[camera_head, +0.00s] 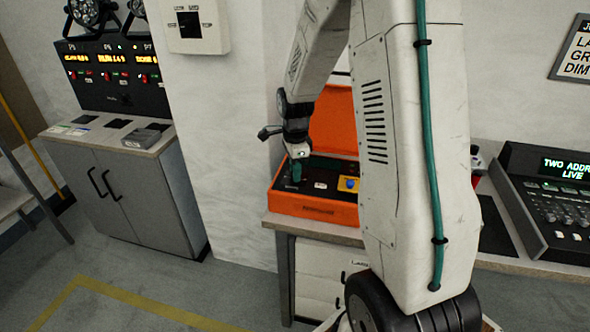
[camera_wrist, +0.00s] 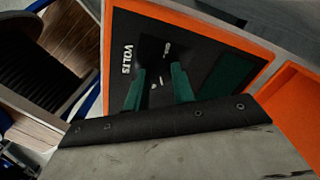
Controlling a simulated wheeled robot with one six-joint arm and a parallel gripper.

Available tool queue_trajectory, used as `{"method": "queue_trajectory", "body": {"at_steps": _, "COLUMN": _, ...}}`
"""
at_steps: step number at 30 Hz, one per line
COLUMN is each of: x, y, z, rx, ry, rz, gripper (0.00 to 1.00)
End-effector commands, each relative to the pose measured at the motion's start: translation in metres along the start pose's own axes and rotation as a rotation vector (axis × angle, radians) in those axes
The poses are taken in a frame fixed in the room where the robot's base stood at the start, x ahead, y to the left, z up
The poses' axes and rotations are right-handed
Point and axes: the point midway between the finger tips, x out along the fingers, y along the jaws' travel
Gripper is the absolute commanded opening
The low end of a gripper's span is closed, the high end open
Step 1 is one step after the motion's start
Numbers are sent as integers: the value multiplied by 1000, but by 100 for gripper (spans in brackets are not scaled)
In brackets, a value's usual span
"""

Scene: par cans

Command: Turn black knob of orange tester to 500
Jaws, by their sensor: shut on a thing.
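The orange tester (camera_head: 310,207) sits open on a bench, its lid raised behind a dark panel. My gripper (camera_head: 297,172) points down over the left part of that panel. In the wrist view, my gripper (camera_wrist: 158,76) has its two green fingers on either side of the dark knob (camera_wrist: 156,62) and is shut on it. The word VOLTS reads on the black panel (camera_wrist: 205,45) beside the knob. The knob is dark on dark, so its pointer and the scale figures cannot be read. In the head view my gripper hides the knob.
A yellow part (camera_head: 348,184) sits on the tester's panel right of my gripper. A mixing console (camera_head: 555,205) stands at the right. A grey cabinet (camera_head: 135,190) with a black unit on it stands at the left. The floor (camera_head: 220,295) between is clear.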

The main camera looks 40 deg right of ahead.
Motion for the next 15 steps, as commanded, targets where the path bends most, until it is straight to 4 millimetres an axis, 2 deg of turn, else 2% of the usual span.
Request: {"method": "queue_trajectory", "body": {"at_steps": 15, "x": -1, "y": -1, "z": 0, "rx": 407, "ry": -1, "rz": -3, "gripper": 2}}
